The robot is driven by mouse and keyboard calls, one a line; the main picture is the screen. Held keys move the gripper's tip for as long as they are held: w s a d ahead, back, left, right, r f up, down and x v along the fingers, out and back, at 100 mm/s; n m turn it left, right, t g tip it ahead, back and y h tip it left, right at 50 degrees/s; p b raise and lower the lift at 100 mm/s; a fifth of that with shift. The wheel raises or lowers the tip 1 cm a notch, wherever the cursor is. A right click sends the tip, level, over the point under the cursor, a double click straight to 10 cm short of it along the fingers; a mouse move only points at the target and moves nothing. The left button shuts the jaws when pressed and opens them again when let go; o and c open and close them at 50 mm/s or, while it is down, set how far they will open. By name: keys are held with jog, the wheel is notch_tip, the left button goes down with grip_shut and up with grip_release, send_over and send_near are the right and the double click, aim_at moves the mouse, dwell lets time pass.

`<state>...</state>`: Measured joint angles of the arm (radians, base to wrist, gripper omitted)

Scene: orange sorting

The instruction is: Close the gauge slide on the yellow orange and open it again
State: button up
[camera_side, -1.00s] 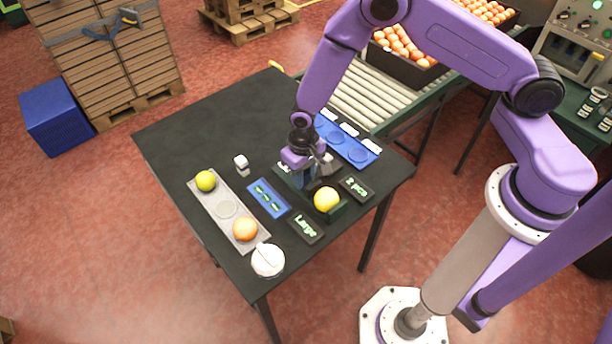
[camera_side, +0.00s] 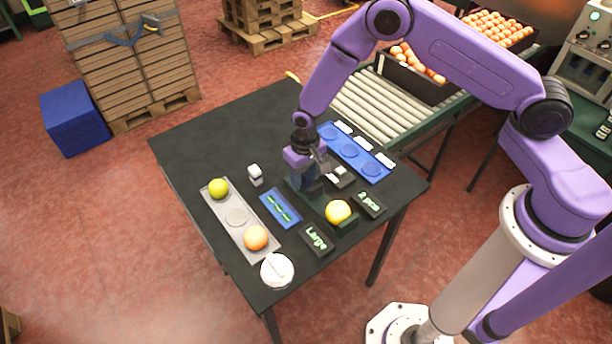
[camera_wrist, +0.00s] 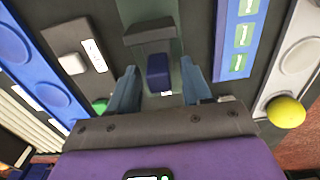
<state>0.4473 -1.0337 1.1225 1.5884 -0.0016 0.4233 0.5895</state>
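The yellow orange (camera_side: 338,211) sits at the front end of the dark gauge (camera_side: 346,225), apart from my gripper. My gripper (camera_side: 309,180) is low over the back end of the gauge in the side view. In the wrist view, my gripper (camera_wrist: 157,85) is open, its two fingers apart on either side of the blue slide handle (camera_wrist: 158,72), with a gap on each side. A dark block (camera_wrist: 150,35) stands beyond the handle. The yellow orange cannot be made out in the wrist view. In the side view, my gripper hides much of the slide.
A grey tray (camera_side: 221,211) holds a yellow-green fruit (camera_side: 218,188) and an orange one (camera_side: 255,237). A blue panel (camera_side: 281,208), "Large" display (camera_side: 317,239), "2 pcs" display (camera_side: 370,204) and white round object (camera_side: 277,270) lie nearby. A blue tray (camera_side: 355,152) is behind. The table's left back is clear.

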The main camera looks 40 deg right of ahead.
aim_at(306, 173)
jog(key=shift+s, duration=0.1)
notch_tip(306, 173, up, 17)
jog(key=shift+r, duration=0.2)
dwell(0.5)
jog(key=s+d+r+n, duration=0.3)
jog(key=s+d+n, duration=0.1)
jog(key=s, duration=0.6)
jog(key=s+d+r+n, duration=0.3)
jog(key=s+r+n, duration=0.1)
jog(key=s, duration=0.6)
jog(key=s+d+r+n, duration=0.3)
jog(key=s+d+n, duration=0.1)
jog(key=s, duration=0.6)
jog(key=shift+d+r+n, duration=0.3)
jog(key=shift+d, duration=0.05)
